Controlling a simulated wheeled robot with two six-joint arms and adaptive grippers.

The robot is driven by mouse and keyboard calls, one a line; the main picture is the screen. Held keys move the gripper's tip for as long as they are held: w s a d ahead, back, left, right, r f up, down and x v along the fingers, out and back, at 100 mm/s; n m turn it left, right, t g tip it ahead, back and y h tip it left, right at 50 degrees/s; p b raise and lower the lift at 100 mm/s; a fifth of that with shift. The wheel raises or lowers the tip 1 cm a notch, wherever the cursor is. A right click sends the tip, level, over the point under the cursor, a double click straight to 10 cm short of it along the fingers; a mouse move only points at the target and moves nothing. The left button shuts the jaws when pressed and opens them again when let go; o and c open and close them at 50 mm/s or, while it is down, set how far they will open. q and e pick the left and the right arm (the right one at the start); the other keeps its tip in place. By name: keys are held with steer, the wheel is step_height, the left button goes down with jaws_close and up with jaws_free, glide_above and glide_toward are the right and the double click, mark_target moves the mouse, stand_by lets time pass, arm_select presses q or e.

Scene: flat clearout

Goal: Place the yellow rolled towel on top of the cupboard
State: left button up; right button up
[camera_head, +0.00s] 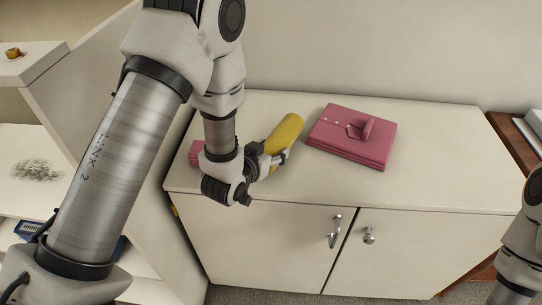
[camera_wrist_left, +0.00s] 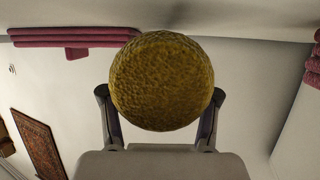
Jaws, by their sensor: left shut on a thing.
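The yellow rolled towel (camera_head: 285,134) is in my left gripper (camera_head: 277,158), tilted, over the cupboard top. The cupboard (camera_head: 440,150) is cream, with two closed doors and metal handles. In the left wrist view the towel (camera_wrist_left: 161,80) shows end-on as a rough round shape between the two fingers of my left gripper (camera_wrist_left: 160,118). I cannot tell whether the towel touches the cupboard top. My right gripper is out of view; only part of my right arm shows at the right edge.
A pink folded stack (camera_head: 350,139) lies on the cupboard just right of the towel. Another pink item (camera_head: 196,153) is partly hidden behind my left gripper. The cupboard top's right part is clear. A white shelf unit (camera_head: 78,85) stands left, a brown surface (camera_head: 514,138) right.

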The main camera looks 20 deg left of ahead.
arm_select(q)
steer(key=shift+d+f, duration=0.1)
steer(key=shift+f, duration=0.6)
steer(key=shift+f, duration=0.2)
steer(key=o, duration=1.3)
steer(key=shift+r, duration=0.1)
steer(key=shift+c, duration=0.2)
steer(key=shift+r, duration=0.1)
